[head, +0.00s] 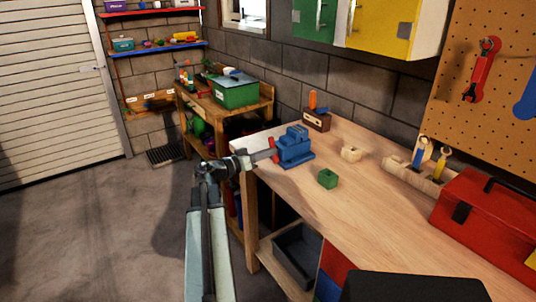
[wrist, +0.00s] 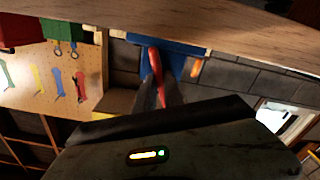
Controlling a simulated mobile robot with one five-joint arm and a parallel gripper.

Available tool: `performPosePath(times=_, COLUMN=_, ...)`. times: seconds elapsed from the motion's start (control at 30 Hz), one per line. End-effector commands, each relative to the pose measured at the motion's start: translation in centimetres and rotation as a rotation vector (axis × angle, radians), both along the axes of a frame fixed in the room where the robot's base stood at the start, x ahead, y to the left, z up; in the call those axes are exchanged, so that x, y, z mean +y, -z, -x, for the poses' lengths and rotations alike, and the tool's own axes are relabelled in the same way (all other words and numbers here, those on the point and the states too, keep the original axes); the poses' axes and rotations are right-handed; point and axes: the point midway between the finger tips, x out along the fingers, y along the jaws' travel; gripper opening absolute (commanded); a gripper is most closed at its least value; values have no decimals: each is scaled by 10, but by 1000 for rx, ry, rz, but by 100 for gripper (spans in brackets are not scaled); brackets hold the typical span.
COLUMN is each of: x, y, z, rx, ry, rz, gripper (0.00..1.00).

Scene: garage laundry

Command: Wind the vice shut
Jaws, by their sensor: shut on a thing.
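The blue vice (head: 294,149) stands on the left end of the wooden workbench (head: 350,210). Its red handle (head: 273,150) is on the side facing my arm. My gripper (head: 268,154) reaches in from the left at the height of the vice and is shut on the handle. In the wrist view, the red handle (wrist: 156,66) runs between the two dark fingers (wrist: 160,98), with the blue vice (wrist: 178,52) behind it. The gap between the vice jaws is too small to make out.
A green block (head: 328,179) and a pale wooden block (head: 351,154) lie on the bench right of the vice. A wooden holder with an orange-handled tool (head: 316,118) stands behind it. A red toolbox (head: 480,215) is at the right. The floor (head: 100,230) at left is clear.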

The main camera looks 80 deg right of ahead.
Motion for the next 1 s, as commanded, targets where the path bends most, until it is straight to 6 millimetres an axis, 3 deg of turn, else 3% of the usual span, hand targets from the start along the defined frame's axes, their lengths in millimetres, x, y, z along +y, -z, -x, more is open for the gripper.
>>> performPosePath(times=0.5, x=1, y=1, z=-3, rx=-321, ry=-1, rz=343, gripper=0)
performPosePath(times=1.0, x=1, y=1, z=-3, rx=-493, ry=-1, rz=528, gripper=0)
